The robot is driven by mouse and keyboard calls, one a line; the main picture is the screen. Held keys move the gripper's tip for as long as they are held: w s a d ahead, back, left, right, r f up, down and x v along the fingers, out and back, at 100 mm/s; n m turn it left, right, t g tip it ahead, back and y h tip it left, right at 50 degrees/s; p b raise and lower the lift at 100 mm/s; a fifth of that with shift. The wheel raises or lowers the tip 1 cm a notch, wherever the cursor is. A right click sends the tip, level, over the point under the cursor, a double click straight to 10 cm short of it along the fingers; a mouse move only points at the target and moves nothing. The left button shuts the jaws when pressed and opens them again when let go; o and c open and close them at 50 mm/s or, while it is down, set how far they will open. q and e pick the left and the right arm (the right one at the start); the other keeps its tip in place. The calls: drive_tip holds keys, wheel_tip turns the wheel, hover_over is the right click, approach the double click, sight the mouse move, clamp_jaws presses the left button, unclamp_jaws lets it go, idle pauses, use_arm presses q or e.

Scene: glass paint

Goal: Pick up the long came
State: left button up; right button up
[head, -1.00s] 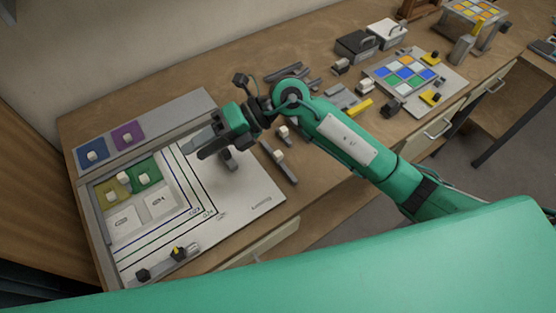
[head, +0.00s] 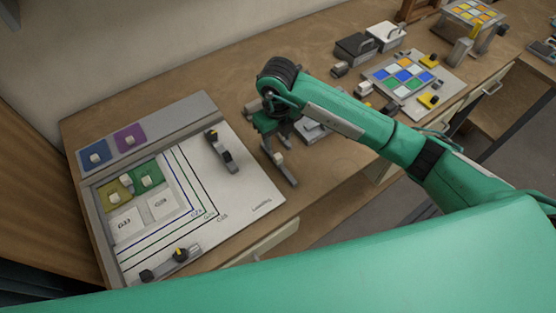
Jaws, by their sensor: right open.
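A long grey bar (head: 288,172) with a pale block on it lies on the table just right of the white board; it looks like a came, but I cannot tell if it is the long one. My right gripper (head: 270,136) points down over the far end of this bar. It is open, and its fingertips are partly hidden, so I cannot tell whether they touch the bar. Other grey strips behind the gripper are mostly covered by my right arm. My left gripper is not in view.
The white board (head: 245,195) carries a dark-ended bar (head: 219,150), another bar with a yellow knob (head: 175,262), and colored glass tiles (head: 146,174). A colored panel (head: 400,75) and boxes (head: 356,47) stand right.

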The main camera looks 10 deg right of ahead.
sight(278, 156)
wheel_tip(278, 156, down, 2)
drive_tip(key=shift+f, duration=0.25)
drive_tip(key=shift+s+f+p, duration=0.25)
drive_tip(key=shift+f+p, duration=0.3)
drive_tip(key=shift+p, duration=0.3)
drive_tip(key=f+p, duration=0.1)
drive_tip(key=f, duration=0.2)
drive_tip(key=shift+s+p, duration=0.3)
drive_tip(key=shift+p, duration=0.1)
drive_tip(key=shift+a+f, duration=0.1)
drive_tip(key=shift+f, duration=0.5)
drive_tip(key=shift+w, duration=0.1)
clamp_jaws()
